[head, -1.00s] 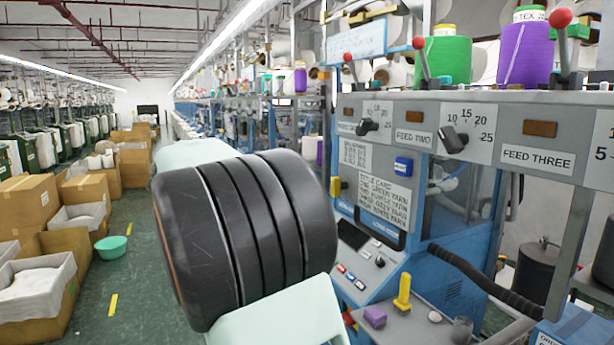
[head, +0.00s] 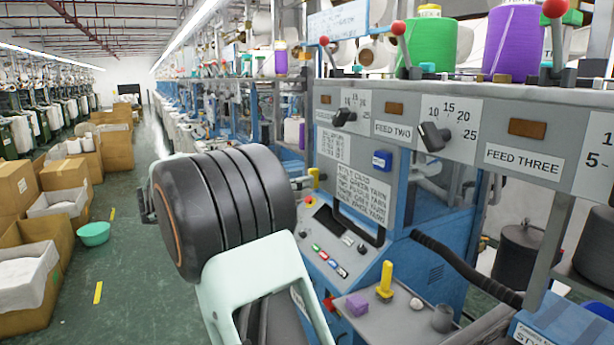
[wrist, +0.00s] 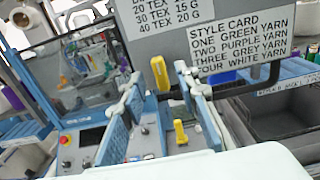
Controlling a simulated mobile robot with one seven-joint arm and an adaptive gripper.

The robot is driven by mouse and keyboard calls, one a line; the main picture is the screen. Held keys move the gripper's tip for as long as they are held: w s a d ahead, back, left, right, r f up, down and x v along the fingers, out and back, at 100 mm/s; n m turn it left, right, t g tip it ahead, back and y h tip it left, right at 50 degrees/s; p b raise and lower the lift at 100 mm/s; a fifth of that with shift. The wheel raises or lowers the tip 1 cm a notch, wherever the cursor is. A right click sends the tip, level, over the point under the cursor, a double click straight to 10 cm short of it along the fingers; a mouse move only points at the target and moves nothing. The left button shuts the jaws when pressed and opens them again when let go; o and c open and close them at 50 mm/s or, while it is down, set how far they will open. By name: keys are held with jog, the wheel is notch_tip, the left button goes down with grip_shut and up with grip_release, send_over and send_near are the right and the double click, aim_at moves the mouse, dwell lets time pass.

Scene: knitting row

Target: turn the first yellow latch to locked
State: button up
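A yellow latch (head: 314,176) is on the left edge of the grey machine panel, beside the yarn cards. In the wrist view the yellow latch (wrist: 160,74) stands near upright below the card panel. My gripper (wrist: 161,88) is open, with one finger on each side of the latch. The latch shows in the gap near the fingertips; I cannot tell whether either finger touches it. In the head view my arm hides most of the gripper, and only a small tip shows beside the latch. Its locked or unlocked marking is not readable.
A control panel with buttons (head: 330,262) is below the latch. Cardboard boxes (head: 68,176) line the aisle at left.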

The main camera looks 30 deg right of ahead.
aim_at(319, 178)
jog(key=shift+s+d, duration=0.1)
jog(key=shift+d, duration=1.35)
jog(key=shift+c, duration=0.4)
grip_shut()
